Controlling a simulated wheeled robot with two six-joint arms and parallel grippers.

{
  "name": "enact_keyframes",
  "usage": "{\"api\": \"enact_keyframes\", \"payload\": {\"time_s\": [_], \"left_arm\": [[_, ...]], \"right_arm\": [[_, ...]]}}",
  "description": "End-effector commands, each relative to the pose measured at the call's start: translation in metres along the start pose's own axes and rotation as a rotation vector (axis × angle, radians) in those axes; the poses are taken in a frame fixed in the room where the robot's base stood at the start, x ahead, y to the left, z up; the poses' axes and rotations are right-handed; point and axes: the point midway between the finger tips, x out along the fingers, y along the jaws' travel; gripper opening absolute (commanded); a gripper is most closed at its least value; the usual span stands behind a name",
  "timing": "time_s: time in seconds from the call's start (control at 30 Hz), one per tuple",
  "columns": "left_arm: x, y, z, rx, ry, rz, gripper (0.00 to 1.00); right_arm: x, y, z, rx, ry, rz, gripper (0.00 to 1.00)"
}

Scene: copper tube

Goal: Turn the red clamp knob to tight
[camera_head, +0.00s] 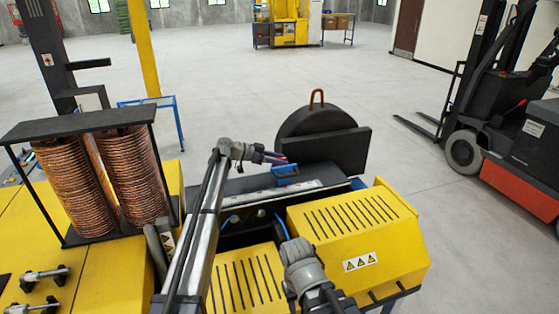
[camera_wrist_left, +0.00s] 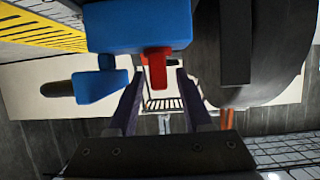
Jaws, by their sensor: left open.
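The red clamp knob (camera_wrist_left: 157,68) shows in the left wrist view, under the blue clamp body (camera_wrist_left: 138,25). The blue clamp (camera_head: 286,172) also shows in the head view, on the machine's dark top in front of a black round part. My left gripper (camera_wrist_left: 161,78) is open, with its two dark fingers on either side of the knob's lower end. Small gaps seem to remain beside the knob; contact is unclear. In the head view my left gripper (camera_head: 279,160) is at the clamp, and the knob is hard to make out there.
A black disc and block (camera_head: 322,135) stand just behind the clamp. Copper coils (camera_head: 72,188) sit in a black frame at left. Yellow slotted covers (camera_head: 358,235) lie in front and to the right. A forklift (camera_head: 500,120) stands on the open floor at right.

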Motion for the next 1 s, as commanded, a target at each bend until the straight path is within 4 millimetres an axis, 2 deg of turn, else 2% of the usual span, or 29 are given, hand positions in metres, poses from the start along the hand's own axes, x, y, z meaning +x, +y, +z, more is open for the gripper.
{"api": "enact_keyframes", "payload": {"time_s": [0.2, 0.33, 0.77, 1.0], "left_arm": [[-0.001, -0.001, -0.001, -0.001, 0.001, -0.001, 0.5], [-0.009, -0.001, -0.001, -0.001, 0.001, -0.003, 0.5], [-0.072, 0.0, -0.002, -0.001, 0.001, -0.002, 0.5], [-0.078, 0.0, 0.0, 0.0, 0.001, 0.0, 0.5]], "right_arm": [[-0.001, 0.0, 0.0, 0.0, 0.0, 0.0, 0.47], [-0.004, 0.0, 0.0, 0.0, 0.0, 0.0, 0.47], [-0.029, 0.003, 0.002, -0.003, -0.001, 0.0, 0.47], [-0.03, 0.003, 0.002, -0.003, -0.001, 0.0, 0.47]]}}
